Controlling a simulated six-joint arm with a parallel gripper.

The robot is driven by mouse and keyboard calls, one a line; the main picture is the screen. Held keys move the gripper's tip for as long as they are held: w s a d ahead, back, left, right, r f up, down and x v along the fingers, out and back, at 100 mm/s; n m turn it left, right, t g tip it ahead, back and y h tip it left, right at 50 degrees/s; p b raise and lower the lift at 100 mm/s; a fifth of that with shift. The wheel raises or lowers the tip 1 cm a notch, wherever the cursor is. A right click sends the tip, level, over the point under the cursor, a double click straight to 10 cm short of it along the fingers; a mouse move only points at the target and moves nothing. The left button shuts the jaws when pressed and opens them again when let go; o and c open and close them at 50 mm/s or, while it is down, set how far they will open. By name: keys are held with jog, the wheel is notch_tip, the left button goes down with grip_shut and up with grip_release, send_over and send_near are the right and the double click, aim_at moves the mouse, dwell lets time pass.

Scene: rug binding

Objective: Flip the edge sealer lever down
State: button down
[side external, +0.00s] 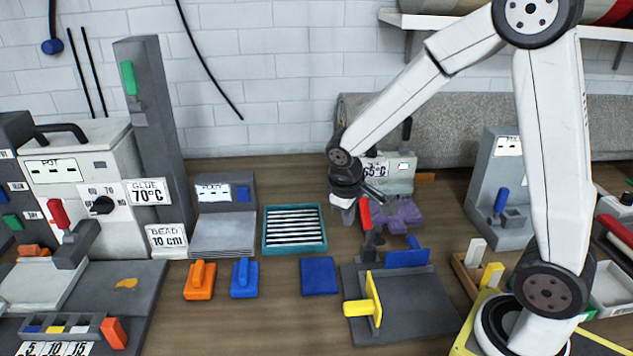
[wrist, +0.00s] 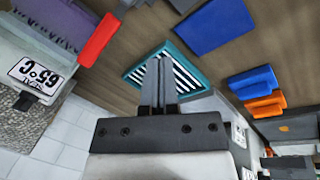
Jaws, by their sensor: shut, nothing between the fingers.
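The edge sealer (side external: 398,180) stands at the back centre, with a grey body, a 65°C label and a purple base. Its lever (side external: 365,213) has a red handle and stands roughly upright in front of the machine. The red handle also shows at the upper left of the wrist view (wrist: 100,40), left of my fingers. My gripper (side external: 347,215) is just left of the lever in the side view, close to the handle. Its fingers (wrist: 158,82) are shut and empty. I cannot tell whether it touches the lever.
A teal tray with striped contents (side external: 265,236) lies to the left. Orange (side external: 199,281) and blue (side external: 244,278) blocks and a flat blue pad (side external: 319,276) lie in front. A dark plate with a yellow handle (side external: 420,310) is at front right. A rolled rug (side external: 460,125) lies behind.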

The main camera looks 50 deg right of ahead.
aim_at(406, 135)
jog(key=w+d+r+m+g+h, duration=0.1)
jog(key=w+d+h, duration=0.3)
jog(key=d, duration=0.4)
jog(key=w+d+r+m+g+h, duration=0.1)
jog(key=w+d+r+g+h, duration=0.2)
jog(key=d, duration=0.5)
jog(key=w+d+r+m+g+h, duration=0.2)
jog(key=w+d+r+h, duration=0.1)
jog(key=w+d, duration=0.4)
jog(key=shift+w+d+h, duration=0.1)
jog(key=shift+d+h, duration=0.8)
jog(key=shift+d, duration=0.2)
jog(key=shift+w+d+r+m+g+h, duration=0.1)
jog(key=shift+d+r+m+g+h, duration=0.15)
jog(key=shift+g, duration=0.25)
jog(key=shift+d+r+m+g+h, duration=0.25)
jog(key=shift+d+m+g+h, duration=0.1)
jog(key=shift+d+m, duration=0.15)
jog(key=shift+d+r+m+g+h, duration=0.25)
jog(key=shift+d+m+g+h, duration=0.1)
jog(key=shift+d+m, duration=0.1)
jog(key=shift+d, duration=0.1)
jog(key=x, duration=1)
jog(key=shift+s+a, duration=1.35)
jog(key=shift+a, duration=0.15)
